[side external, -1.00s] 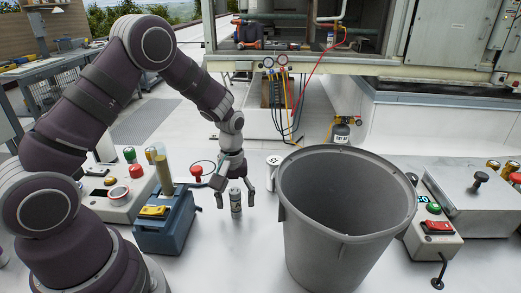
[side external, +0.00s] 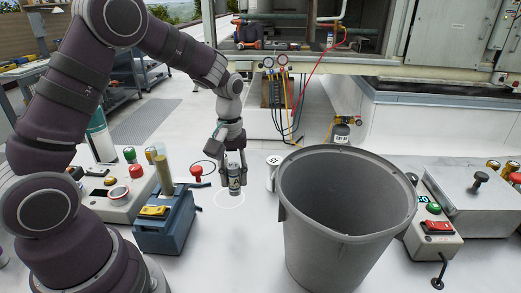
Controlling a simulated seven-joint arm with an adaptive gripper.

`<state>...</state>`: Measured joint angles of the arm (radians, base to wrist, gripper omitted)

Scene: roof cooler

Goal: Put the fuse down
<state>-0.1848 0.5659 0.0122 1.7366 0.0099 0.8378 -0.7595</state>
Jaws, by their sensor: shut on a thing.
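The fuse (side external: 234,186) is a small upright cylinder, dark with a pale label and a metallic end. My gripper (side external: 234,178) points down and is shut on it, with a finger on each side. The fuse is held a little above the white table, over a thin pale ring (side external: 229,199) marked on the surface. Its upper part is hidden between the fingers.
A large grey bin (side external: 347,220) stands close on the right. A blue box with a yellow switch (side external: 157,211) is close on the left, beside a control box with buttons (side external: 119,193).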

